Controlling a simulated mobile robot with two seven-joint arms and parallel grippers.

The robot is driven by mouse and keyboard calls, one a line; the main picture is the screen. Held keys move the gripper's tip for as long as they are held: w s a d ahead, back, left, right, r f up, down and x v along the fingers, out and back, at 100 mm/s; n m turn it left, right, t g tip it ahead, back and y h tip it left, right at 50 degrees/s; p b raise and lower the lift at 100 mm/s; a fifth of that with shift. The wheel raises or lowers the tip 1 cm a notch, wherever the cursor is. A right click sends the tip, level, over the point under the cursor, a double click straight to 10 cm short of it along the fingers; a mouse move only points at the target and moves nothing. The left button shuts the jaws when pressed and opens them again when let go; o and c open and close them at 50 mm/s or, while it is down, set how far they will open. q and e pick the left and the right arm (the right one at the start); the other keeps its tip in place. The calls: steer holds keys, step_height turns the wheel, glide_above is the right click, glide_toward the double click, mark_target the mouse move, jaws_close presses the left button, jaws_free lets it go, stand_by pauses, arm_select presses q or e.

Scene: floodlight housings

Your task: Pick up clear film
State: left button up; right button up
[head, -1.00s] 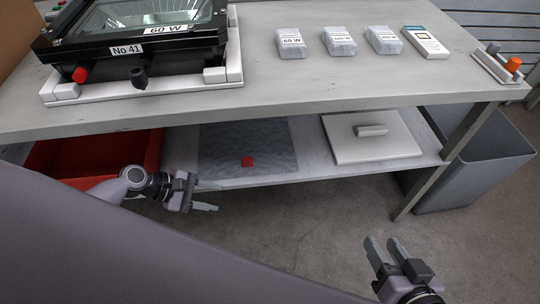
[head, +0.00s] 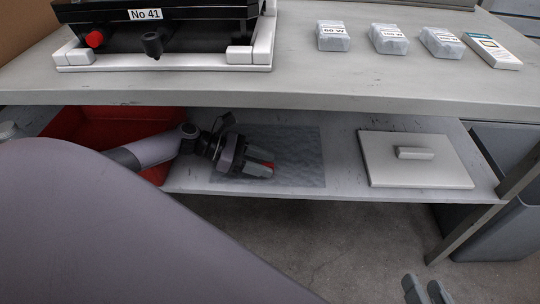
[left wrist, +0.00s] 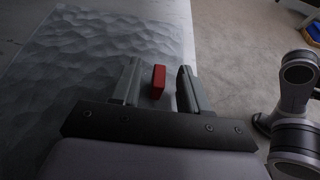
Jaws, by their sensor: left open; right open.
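The clear film (head: 300,148) lies flat on the lower shelf as a rippled, see-through sheet. A small red tab (head: 268,164) on it is partly hidden by my gripper in the head view. In the left wrist view the red tab (left wrist: 158,82) stands between the two fingers, with a gap on each side, and the film (left wrist: 95,45) spreads to the left. My left gripper (head: 262,168) is open around the tab; I cannot tell if a finger touches it. My right gripper (head: 427,290) is open and empty at the bottom edge, over the floor.
A white lid with a handle (head: 415,172) lies right of the film. A red bin (head: 105,125) is at the left of the shelf. The tabletop (head: 190,84) overhangs the shelf, with a floodlight housing (head: 190,32) and several small boxes on it. A grey bin (head: 500,225) stands right.

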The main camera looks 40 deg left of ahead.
arm_select(q)
steer(key=shift+x, duration=1.1)
jaws_close()
